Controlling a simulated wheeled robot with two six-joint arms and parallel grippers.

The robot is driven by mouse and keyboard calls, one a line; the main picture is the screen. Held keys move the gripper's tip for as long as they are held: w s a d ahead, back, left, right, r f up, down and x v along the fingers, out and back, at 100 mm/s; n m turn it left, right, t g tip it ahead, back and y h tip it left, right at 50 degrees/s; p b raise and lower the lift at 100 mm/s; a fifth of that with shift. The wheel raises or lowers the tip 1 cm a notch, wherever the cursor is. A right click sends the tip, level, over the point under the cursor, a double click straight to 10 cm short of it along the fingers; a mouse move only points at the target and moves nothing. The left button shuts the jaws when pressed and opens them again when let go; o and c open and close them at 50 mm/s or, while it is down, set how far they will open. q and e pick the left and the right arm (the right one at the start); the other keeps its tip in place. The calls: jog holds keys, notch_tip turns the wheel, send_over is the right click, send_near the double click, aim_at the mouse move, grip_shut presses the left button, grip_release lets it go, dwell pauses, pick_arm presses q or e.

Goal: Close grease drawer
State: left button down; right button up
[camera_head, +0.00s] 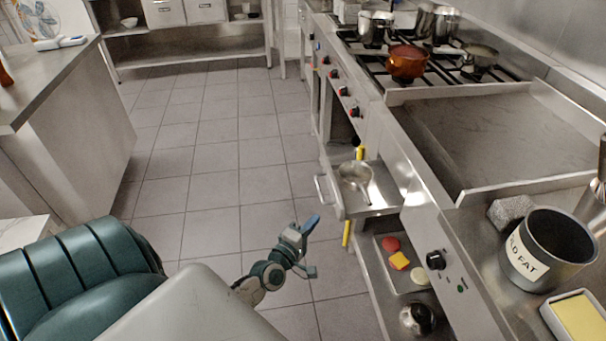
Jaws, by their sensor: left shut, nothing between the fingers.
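The grease drawer (381,205) is a shallow steel tray under the griddle front, and it stands pulled out toward the aisle. A small metal pan or ladle (356,176) rests in it. Its bar handle (323,197) is on the left, outer end. My left gripper (311,224) is shut and empty, below and slightly left of the drawer in the picture. It appears apart from the handle, though the exact distance is hard to judge. My right gripper is not in view.
The griddle (500,135) and a stove with pots (408,62) lie above the drawer. A lower shelf (402,277) holds food pieces and a round metal item. An old fat pot (548,250) stands at right. The tiled floor (215,160) is clear.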

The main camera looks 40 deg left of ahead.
aim_at(393, 207)
pick_arm(q)
jog(key=shift+w+d, duration=0.4)
jog(key=shift+w, duration=0.35)
jog(key=shift+w+d, duration=0.45)
jog(key=shift+w, duration=0.35)
jog(key=shift+w+d, duration=0.4)
jog(key=shift+w, duration=0.35)
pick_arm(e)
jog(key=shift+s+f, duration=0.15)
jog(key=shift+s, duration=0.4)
pick_arm(q)
jog(key=w+d, duration=0.3)
jog(key=w, duration=0.1)
jog(key=w+d, duration=0.4)
jog(key=w, duration=0.1)
jog(key=w+d, duration=0.4)
jog(key=shift+w+d, duration=0.2)
jog(key=shift+w+d+b, duration=0.3)
jog(key=shift+w+d, duration=0.1)
jog(key=shift+w, duration=0.1)
jog(key=shift+r, duration=0.1)
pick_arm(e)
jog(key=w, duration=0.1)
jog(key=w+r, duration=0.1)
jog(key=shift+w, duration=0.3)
pick_arm(q)
jog(key=shift+r, duration=0.15)
